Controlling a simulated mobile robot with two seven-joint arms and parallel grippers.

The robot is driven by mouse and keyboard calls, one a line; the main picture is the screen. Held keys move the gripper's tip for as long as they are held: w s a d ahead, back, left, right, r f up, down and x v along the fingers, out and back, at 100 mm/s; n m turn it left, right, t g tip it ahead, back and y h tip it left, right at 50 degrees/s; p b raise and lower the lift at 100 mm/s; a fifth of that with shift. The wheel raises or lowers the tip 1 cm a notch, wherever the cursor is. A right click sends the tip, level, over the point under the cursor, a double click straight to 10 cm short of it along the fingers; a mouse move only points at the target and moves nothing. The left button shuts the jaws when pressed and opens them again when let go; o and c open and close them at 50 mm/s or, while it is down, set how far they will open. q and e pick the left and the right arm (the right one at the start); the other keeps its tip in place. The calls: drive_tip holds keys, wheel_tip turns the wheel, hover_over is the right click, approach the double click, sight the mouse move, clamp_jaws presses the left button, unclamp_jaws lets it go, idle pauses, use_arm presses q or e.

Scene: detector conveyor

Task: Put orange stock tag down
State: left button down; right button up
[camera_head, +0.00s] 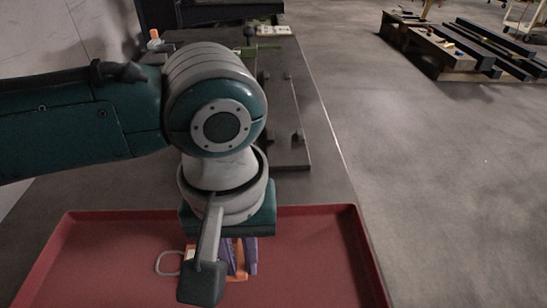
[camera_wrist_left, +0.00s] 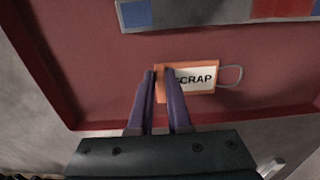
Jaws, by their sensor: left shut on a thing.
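The orange stock tag (camera_wrist_left: 207,91) has a white label that reads SCRAP and a pale loop at its right end in the left wrist view. My left gripper (camera_wrist_left: 160,73) has purple fingers shut on the tag's left end. In the head view the left gripper (camera_head: 247,257) points down over the red tray (camera_head: 320,212). Orange parts of the tag (camera_head: 239,272) and its loop show beside the fingers, partly hidden by my wrist. I cannot tell whether the tag touches the tray floor. My right gripper is out of view.
The tray's raised rim runs around the work area, and its floor right of the gripper is clear. A grey strip with blue and red patches (camera_wrist_left: 190,14) lies across the top of the left wrist view. A dark fixture (camera_head: 290,150) stands on the table behind the tray.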

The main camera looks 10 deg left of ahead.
use_arm(q)
drive_tip(key=c, duration=0.9)
unclamp_jaws()
drive_tip(key=shift+f, duration=0.1)
drive_tip(key=shift+o, duration=0.2)
wheel_tip(320, 180, up, 12)
drive_tip(key=p, duration=0.3)
